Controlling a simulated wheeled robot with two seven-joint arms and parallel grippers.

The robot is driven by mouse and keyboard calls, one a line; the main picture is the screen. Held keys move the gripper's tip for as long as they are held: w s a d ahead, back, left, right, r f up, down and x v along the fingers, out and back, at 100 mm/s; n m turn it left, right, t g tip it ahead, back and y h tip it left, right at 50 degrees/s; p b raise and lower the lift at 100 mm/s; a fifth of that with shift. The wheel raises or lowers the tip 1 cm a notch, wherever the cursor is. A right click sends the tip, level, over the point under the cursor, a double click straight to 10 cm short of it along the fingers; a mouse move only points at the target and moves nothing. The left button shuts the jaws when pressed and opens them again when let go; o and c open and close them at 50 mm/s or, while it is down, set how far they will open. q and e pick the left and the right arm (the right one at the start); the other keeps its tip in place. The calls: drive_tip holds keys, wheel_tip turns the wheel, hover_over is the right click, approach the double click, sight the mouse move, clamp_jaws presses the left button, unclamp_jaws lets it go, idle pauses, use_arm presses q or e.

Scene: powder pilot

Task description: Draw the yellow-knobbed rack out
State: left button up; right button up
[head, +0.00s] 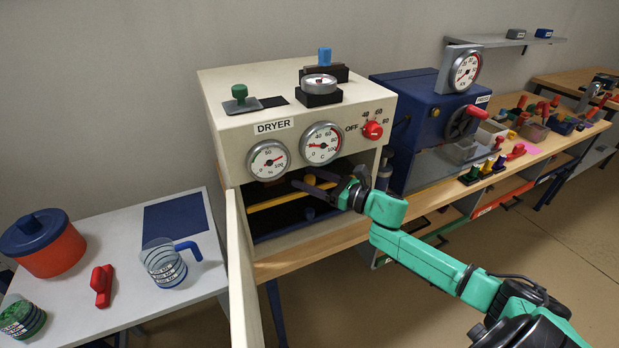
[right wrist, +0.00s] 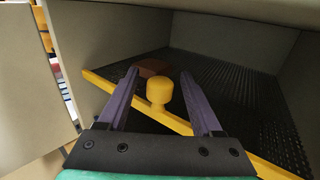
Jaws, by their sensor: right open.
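The cream dryer (head: 228,135) stands open at the front. Inside it is a dark mesh rack (right wrist: 235,100) with a yellow front bar, which also shows in the head view (head: 268,203). A yellow knob (right wrist: 159,92) stands on this bar. My right gripper (head: 302,181) reaches into the dryer's opening. In the right wrist view its two purple fingers are open, one on each side of the knob, with gaps between. A reddish-brown item (right wrist: 152,67) lies on the rack behind the knob. My left gripper is not in view.
The open dryer door (head: 241,275) stands out at the left of the opening. A lower blue-edged rack (head: 284,233) is below. A side table (head: 130,290) holds a red pot (head: 48,250) and a jug (head: 162,262). A blue machine (head: 408,103) stands right.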

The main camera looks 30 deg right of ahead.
clamp_jaws()
idle(1.4)
